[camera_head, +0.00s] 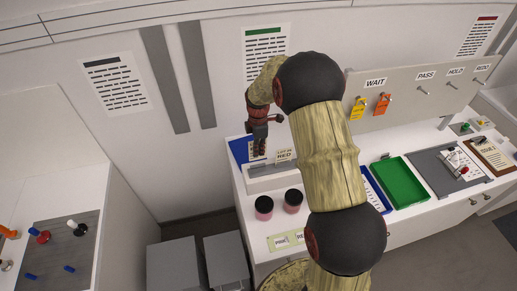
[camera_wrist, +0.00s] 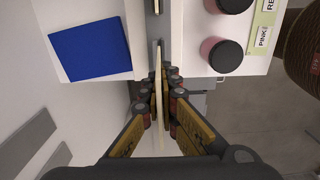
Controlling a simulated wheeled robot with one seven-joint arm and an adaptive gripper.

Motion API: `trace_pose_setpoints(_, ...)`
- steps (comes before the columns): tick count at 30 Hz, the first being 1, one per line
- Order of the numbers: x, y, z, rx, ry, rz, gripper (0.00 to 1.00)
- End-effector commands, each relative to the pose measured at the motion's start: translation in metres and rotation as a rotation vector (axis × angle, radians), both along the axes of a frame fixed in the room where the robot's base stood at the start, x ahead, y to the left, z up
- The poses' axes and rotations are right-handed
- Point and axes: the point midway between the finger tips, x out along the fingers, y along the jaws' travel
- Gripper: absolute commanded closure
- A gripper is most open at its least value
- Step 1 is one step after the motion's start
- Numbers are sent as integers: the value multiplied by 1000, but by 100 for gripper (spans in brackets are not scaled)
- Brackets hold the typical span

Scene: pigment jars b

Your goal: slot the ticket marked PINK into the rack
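My gripper (camera_head: 260,146) is at the left end of the pale rack (camera_head: 262,184). In the wrist view my gripper (camera_wrist: 163,80) is closed around a thin cream ticket (camera_wrist: 158,100), seen almost edge-on. Its marking cannot be read in either view. The ticket's far edge is at the rack's slot line (camera_wrist: 157,32); I cannot tell whether it is inside the slot or just above. Another ticket, marked RED (camera_head: 284,156), stands upright in the rack, to the right of my gripper.
A blue mat (camera_wrist: 90,50) lies behind the rack. A green tray (camera_head: 400,183) and a pegboard (camera_head: 410,95) are to the right.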

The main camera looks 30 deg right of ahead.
Motion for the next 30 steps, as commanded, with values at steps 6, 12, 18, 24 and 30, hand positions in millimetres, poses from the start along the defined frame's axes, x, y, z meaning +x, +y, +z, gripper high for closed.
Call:
trace_pose_setpoints(6, 0, -2, -2, 0, -2, -1, 100)
trace_pose_setpoints(12, 0, -2, -13, 0, -1, -1, 100)
trace_pose_setpoints(18, 0, -2, -30, 0, -1, -1, 100)
trace_pose_setpoints(24, 0, -2, -41, 0, -1, -1, 100)
trace_pose_setpoints(30, 0, -2, -42, 0, -2, -1, 100)
